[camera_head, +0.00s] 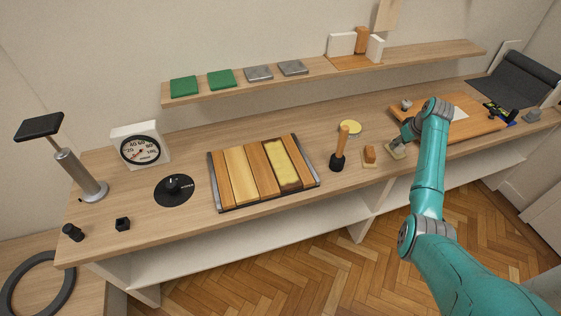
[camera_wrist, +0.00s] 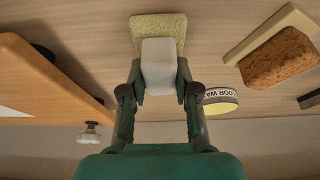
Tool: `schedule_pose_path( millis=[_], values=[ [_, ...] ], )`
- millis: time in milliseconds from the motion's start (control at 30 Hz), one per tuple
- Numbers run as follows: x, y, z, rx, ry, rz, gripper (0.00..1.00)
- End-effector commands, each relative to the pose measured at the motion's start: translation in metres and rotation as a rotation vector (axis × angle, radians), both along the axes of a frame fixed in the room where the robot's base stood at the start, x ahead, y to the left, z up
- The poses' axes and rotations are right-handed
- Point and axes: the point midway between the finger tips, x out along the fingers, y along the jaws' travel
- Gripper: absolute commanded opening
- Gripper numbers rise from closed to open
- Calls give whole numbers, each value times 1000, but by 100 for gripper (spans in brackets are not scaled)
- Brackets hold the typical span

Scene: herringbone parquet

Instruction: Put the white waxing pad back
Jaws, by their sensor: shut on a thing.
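The white waxing pad has a whitish block-shaped grip (camera_wrist: 158,65) and a pale yellow fuzzy pad (camera_wrist: 158,22) in the wrist view. In the head view its pale edge (camera_head: 397,154) shows at the bench's front edge, partly hidden by my arm. My gripper (camera_wrist: 158,85) has a finger on each side of the whitish grip and is shut on it. In the head view my gripper (camera_head: 397,143) is just right of the brown block. Whether the pad touches the bench I cannot tell.
A brown block (camera_head: 370,153) on a pale base stands left; it also shows in the wrist view (camera_wrist: 280,58). A wax tin (camera_head: 350,127) and a wooden-handled mallet (camera_head: 339,160) are further left. A wooden board (camera_head: 470,128) lies right. A slatted panel (camera_head: 232,190) lies mid-bench.

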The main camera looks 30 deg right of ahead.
Motion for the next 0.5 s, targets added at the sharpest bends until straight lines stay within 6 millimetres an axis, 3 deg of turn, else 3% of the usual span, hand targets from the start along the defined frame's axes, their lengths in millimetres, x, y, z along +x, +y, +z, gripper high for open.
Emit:
schedule_pose_path(
  millis=[200, 233, 300, 333, 500],
  values=[
    [0, 0, -4, 0, 0, 0, 0],
    [0, 0, -4, 0, 0, 0, 38],
    [0, 0, -3, 0, 0, 0, 55],
    [0, 0, -3, 0, 0, 0, 60],
    [0, 0, -3, 0, 0, 0, 60]
  ],
)
